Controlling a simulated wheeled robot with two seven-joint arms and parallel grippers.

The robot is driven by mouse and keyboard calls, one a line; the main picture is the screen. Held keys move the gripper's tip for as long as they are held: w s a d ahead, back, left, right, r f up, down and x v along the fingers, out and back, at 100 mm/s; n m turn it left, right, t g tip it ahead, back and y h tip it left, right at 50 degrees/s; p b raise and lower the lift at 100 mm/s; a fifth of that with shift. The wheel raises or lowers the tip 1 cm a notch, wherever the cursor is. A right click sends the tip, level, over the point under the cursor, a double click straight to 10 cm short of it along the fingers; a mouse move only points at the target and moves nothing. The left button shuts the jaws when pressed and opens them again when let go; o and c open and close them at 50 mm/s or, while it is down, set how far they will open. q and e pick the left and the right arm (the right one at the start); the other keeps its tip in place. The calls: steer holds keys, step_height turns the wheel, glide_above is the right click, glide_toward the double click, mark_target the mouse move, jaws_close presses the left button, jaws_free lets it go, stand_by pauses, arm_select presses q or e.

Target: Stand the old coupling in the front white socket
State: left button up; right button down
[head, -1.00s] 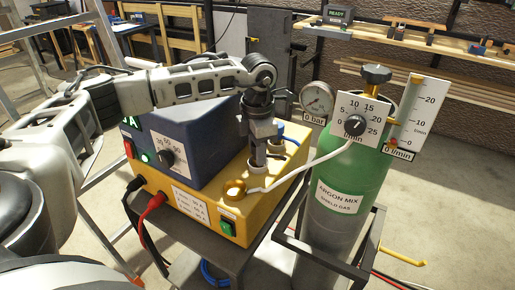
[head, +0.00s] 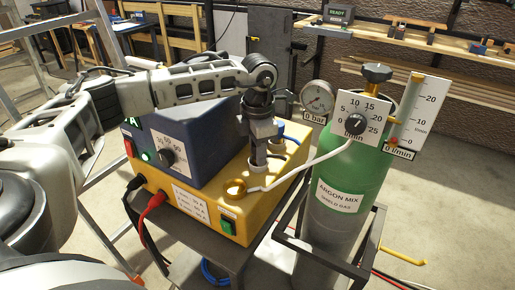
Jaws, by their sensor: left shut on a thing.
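My left gripper (head: 262,130) reaches in from the left and points down over the yellow box. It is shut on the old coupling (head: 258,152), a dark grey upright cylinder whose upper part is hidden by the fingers. The coupling's lower end is at the front white socket (head: 258,168), a pale ring on the yellow box's top. I cannot tell how deep it sits in the ring. My right gripper is not in view.
A blue-topped fitting (head: 278,131) stands behind the coupling. The green gas cylinder (head: 350,170), with its gauge (head: 317,96) and white hose (head: 315,163), is close on the right.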

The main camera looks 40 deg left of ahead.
arm_select(q)
steer(key=o, duration=1.1)
step_height(320, 180, up, 16)
steer(key=shift+d+b, duration=0.15)
steer(key=shift+b, duration=0.2)
steer(key=shift+s, duration=0.15)
